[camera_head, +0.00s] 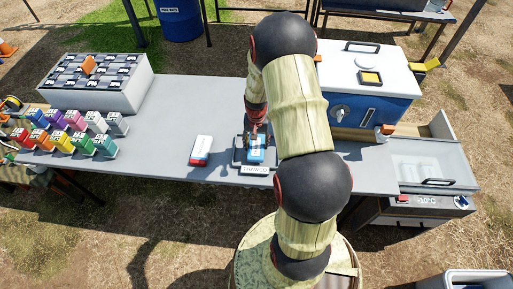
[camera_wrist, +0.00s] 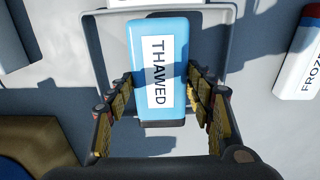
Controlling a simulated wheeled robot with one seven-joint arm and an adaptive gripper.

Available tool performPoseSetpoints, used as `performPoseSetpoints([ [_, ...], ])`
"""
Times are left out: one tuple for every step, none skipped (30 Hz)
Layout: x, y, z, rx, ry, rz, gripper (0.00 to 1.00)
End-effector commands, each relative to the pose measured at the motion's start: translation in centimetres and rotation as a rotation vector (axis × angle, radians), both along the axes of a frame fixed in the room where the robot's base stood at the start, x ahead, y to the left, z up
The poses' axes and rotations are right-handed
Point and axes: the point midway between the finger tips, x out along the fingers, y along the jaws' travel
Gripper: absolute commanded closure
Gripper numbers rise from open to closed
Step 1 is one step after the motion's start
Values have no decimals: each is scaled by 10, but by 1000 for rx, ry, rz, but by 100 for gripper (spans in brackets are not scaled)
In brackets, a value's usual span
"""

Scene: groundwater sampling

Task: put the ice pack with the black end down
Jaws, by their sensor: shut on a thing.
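The ice pack with the black end (camera_wrist: 160,75) is a blue block with a white label reading THAWED. Its black end is toward my wrist in the wrist view. My gripper (camera_wrist: 160,88) is shut on it, with one finger along each long side. In the head view the pack (camera_head: 257,152) is at a small grey tray (camera_head: 239,157) with a THAWED sign (camera_head: 255,169) on its front. The tray's rim (camera_wrist: 95,50) surrounds the pack in the wrist view. I cannot tell whether the pack touches the tray floor. My fingers partly hide its sides.
A second ice pack (camera_head: 200,151), with a red end and a FROZEN label, lies left of the tray on the grey table (camera_head: 180,110). Coloured bins (camera_head: 68,138) and a grey rack (camera_head: 122,98) stand at left. A blue-and-white cooler (camera_head: 378,99) stands at right.

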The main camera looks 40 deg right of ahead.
Motion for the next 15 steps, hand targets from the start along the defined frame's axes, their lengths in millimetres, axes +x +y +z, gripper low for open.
performPoseSetpoints([
  [-2, 1, -12, 3, 4, 0, 83],
  [-2, 1, -17, 3, 4, 0, 83],
  [-2, 1, -20, 2, 3, 0, 83],
  [-1, 1, -22, 2, 3, 0, 83],
  [-1, 0, -22, 1, 1, 0, 83],
  [-1, 0, -21, 1, 1, 0, 83],
  [-1, 0, -21, 1, 1, 0, 83],
  [-1, 0, -20, 1, 1, 0, 83],
  [-1, 0, -20, 1, 1, 0, 83],
  [-1, 0, -20, 1, 1, 0, 83],
  [-1, 0, -20, 1, 1, 0, 83],
  [-1, 0, -21, 1, 1, 0, 83],
  [-1, 0, -22, 1, 1, 0, 83],
  [-1, 0, -23, 1, 1, 0, 83],
  [-1, 1, -24, 1, 2, 0, 83],
])
